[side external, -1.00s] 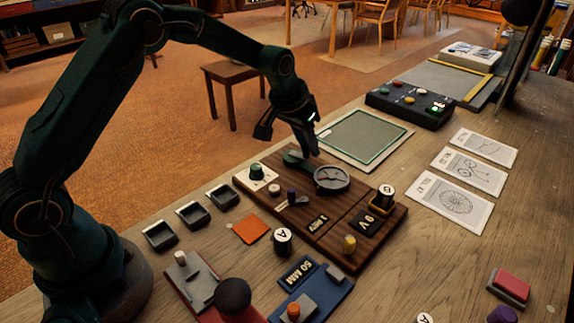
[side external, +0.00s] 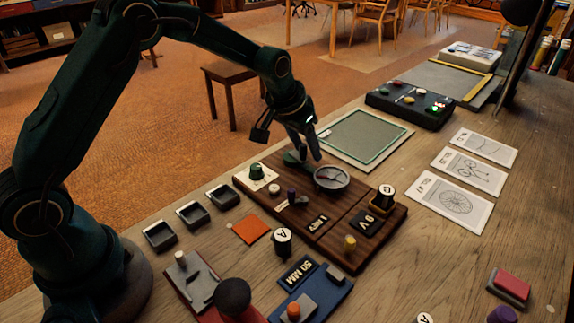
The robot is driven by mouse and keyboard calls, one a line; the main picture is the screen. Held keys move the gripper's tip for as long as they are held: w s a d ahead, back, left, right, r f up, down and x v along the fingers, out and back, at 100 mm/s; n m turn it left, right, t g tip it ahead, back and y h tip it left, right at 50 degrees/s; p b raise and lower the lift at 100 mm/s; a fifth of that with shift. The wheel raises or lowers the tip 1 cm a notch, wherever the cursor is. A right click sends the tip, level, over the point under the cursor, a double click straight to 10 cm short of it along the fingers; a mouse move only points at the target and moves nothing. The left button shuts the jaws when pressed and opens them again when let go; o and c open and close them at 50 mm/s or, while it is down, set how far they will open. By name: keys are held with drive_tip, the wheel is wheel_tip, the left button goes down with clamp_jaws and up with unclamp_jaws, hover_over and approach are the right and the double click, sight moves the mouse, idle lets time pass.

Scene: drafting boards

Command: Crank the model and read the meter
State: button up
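The model is a dark brown wooden board (side external: 352,241) on the bench, carrying a round grey wheel (side external: 331,179) and a green part (side external: 293,159) behind it. A black plate (side external: 370,222) on the board appears to read "0 V". A smaller dark plate (side external: 318,223) has white lettering too small to read surely. My gripper (side external: 314,155) points down just above the wheel and beside the green part. The view does not show whether it touches either one. Its fingers are dark and overlap from this side, so their opening cannot be told.
A dark box with coloured buttons (side external: 408,107) and a green-bordered mat (side external: 364,138) lie behind the board. Line-drawing cards (side external: 456,203) lie at right. Small black trays (side external: 160,237), an orange square (side external: 252,230) and blue and red blocks crowd the front left.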

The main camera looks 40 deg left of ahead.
drive_tip(key=shift+r, duration=3.5)
wheel_tip(320, 180, up, 3)
drive_tip(key=shift+r+t, duration=0.1)
drive_tip(key=shift+t, duration=0.3)
drive_tip(key=s+r+t, duration=0.2)
drive_tip(key=s+r, duration=0.7)
drive_tip(key=s, duration=0.1)
drive_tip(key=s+f+g, duration=0.1)
drive_tip(key=s+f, duration=0.3)
drive_tip(key=s, duration=0.4)
drive_tip(key=s+d+f+g, duration=0.1)
drive_tip(key=s+f, duration=0.3)
drive_tip(key=s, duration=0.5)
